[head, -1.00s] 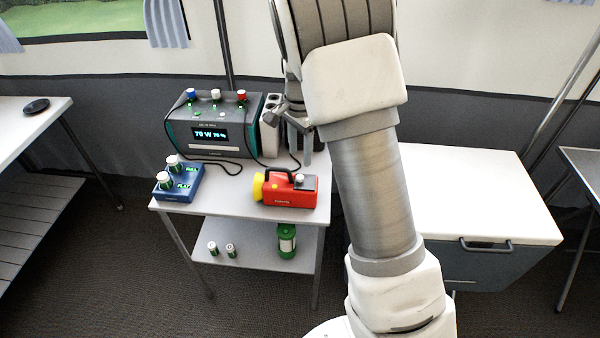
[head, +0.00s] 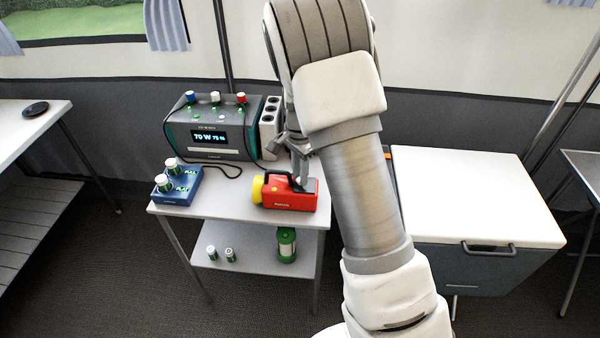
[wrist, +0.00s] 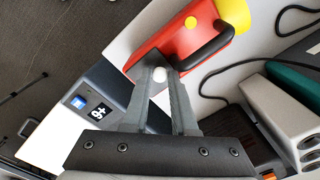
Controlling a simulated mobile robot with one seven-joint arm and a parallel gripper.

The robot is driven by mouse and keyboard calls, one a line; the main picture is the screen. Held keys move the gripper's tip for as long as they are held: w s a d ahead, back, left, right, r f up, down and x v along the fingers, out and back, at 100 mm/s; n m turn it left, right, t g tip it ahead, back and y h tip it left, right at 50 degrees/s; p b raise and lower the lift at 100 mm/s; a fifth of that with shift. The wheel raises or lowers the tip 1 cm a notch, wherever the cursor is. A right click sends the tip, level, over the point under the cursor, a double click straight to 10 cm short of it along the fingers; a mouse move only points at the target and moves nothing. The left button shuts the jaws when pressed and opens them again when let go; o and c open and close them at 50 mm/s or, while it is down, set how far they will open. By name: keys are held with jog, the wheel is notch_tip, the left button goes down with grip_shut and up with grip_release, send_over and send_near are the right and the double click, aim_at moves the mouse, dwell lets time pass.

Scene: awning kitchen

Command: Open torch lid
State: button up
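The red torch (head: 285,196) lies on its side on the small grey table (head: 230,195), with its yellow head (head: 257,188) to the left and a black handle on top. In the wrist view the torch (wrist: 178,50) is at the top, and a white knob (wrist: 160,74) shows at its near end. My gripper (head: 300,182) is over the torch's right end. In the wrist view my gripper's fingers (wrist: 161,74) stand apart, one on each side of the knob. I cannot tell whether they touch it. The lid's edges are hidden by the fingers.
A power station (head: 212,125) stands behind the torch, with a cable. A blue battery holder (head: 178,186) is at the table's left. Two small batteries and a green lantern (head: 287,245) are on the lower shelf. A white-topped cooler (head: 475,195) stands right.

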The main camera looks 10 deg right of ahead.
grip_shut()
jog(key=shift+d+y+b, duration=0.15)
jog(key=shift+y+b, duration=0.15)
jog(key=y+b, duration=0.1)
jog(key=d+t+y+b, duration=0.1)
jog(key=y+b, duration=0.1)
jog(key=d+r+y+b, duration=0.1)
jog(key=b, duration=0.1)
jog(key=shift+s+d+t+y, duration=0.25)
jog(key=shift+s+t+y, duration=0.15)
jog(key=s+d+f+t+y+b, duration=0.1)
jog(key=d+t+y+b, duration=0.3)
jog(key=y, duration=0.9)
jog(key=shift+s+d+f+b, duration=0.35)
jog(key=shift+s+d+b, duration=0.2)
jog(key=shift+d+b, duration=0.45)
jog(key=shift+y, duration=0.3)
